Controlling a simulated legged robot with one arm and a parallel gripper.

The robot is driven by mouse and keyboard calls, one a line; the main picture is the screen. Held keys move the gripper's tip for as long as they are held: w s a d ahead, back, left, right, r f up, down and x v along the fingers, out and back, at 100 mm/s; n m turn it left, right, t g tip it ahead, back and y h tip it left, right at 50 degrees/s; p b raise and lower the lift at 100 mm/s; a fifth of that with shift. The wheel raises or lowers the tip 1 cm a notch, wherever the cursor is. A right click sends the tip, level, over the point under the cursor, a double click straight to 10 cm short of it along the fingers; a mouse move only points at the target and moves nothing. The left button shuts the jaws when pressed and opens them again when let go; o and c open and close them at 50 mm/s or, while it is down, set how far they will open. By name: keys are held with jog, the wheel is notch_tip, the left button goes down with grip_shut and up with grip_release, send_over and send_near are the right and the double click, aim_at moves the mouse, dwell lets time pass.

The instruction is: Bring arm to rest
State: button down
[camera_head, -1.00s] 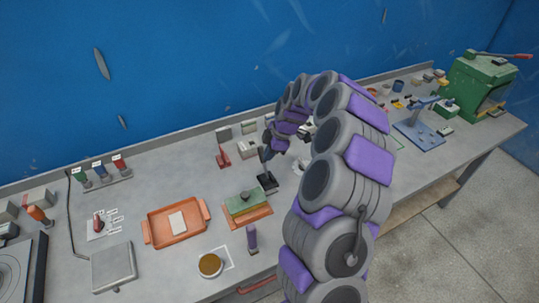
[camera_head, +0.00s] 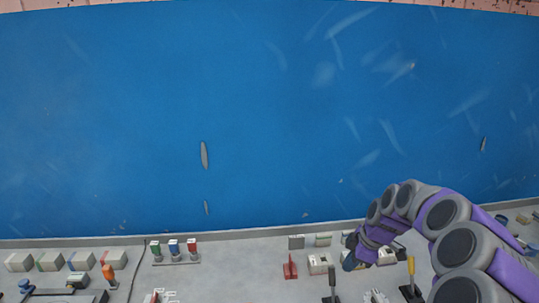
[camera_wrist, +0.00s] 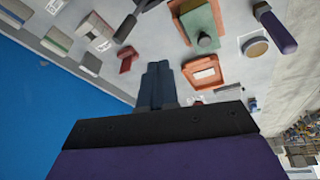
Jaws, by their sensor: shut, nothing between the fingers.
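My gripper (camera_head: 349,262) is at the end of my curled grey and purple arm, low on the right in the head view. It points down and left, in front of the back part of the bench (camera_head: 225,268). In the wrist view my gripper's two dark fingers (camera_wrist: 158,85) lie together, shut with nothing between them. The bench top shows beyond the fingers there. What lies directly under the fingertips is hidden in the head view.
A red stand (camera_head: 290,268) and a white box (camera_head: 318,263) are left of my gripper. In the wrist view, an orange tray (camera_wrist: 187,68), a green mould block (camera_wrist: 199,22) and a purple-handled tool (camera_wrist: 278,32) lie on the bench. A blue wall (camera_head: 250,120) stands behind.

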jog(key=s+a+r+m+g, duration=0.2)
jog(key=s+a+r+m, duration=0.35)
jog(key=s+a, duration=0.85)
jog(key=s+m+g+h, duration=0.2)
jog(key=s+m, duration=0.7)
jog(key=s, duration=1.6)
jog(key=shift+a+f+h, duration=0.25)
jog(key=shift+f+h, duration=0.1)
jog(key=shift+h, duration=0.35)
jog(key=shift+d, duration=0.1)
